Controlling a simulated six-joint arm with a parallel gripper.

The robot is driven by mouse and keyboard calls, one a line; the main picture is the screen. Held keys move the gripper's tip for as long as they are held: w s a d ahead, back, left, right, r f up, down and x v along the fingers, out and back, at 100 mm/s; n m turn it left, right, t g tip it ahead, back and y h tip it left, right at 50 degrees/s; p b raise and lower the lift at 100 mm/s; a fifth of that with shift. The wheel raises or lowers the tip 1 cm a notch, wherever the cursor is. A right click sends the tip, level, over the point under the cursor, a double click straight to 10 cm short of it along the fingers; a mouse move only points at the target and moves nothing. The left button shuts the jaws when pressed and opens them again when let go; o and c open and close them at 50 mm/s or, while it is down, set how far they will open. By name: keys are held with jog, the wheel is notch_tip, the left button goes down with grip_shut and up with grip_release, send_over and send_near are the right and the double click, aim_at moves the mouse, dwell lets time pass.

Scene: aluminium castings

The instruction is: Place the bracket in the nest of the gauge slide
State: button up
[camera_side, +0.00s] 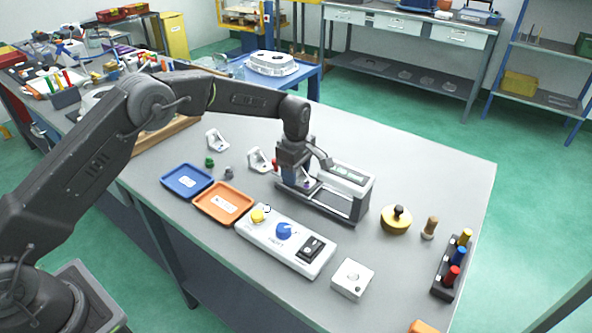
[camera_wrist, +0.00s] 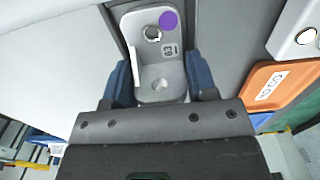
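A grey cast bracket with a round hole and a purple dot (camera_wrist: 158,68) sits between the two blue fingers of my gripper (camera_wrist: 160,82), which appear closed against its sides. Dark rails flank the bracket in the wrist view. I cannot tell whether the bracket is seated in the nest.
Two other brackets (camera_side: 217,140) (camera_side: 260,160) stand behind left. A blue tray (camera_side: 171,191), an orange tray (camera_side: 240,215) and a control box (camera_side: 262,238) lie in front. A brass round piece (camera_side: 392,224), a white block (camera_side: 352,279) and a rack of coloured plugs (camera_side: 443,280) are right.

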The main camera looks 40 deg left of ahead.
jog(key=o, duration=0.4)
notch_tip(320, 180, up, 13)
jog(key=shift+f, duration=0.2)
dwell(0.3)
jog(key=s+a+r+m+t, duration=0.3)
jog(key=s+r+m, duration=0.5)
jog(key=s+r, duration=0.7)
jog(key=s+f+m+t, duration=0.1)
jog(key=s+f+m, duration=0.1)
jog(key=s, duration=0.5)
jog(key=s+a+f+m, duration=0.1)
jog(key=s+m, duration=0.3)
jog(key=s, duration=0.3)
jog(key=s+a+f+m+t, duration=0.1)
jog(key=s+m, duration=0.3)
jog(key=s, duration=0.4)
jog(key=shift+s+f+t, duration=0.1)
jog(key=shift+f+t, duration=0.2)
jog(key=shift+f, duration=0.5)
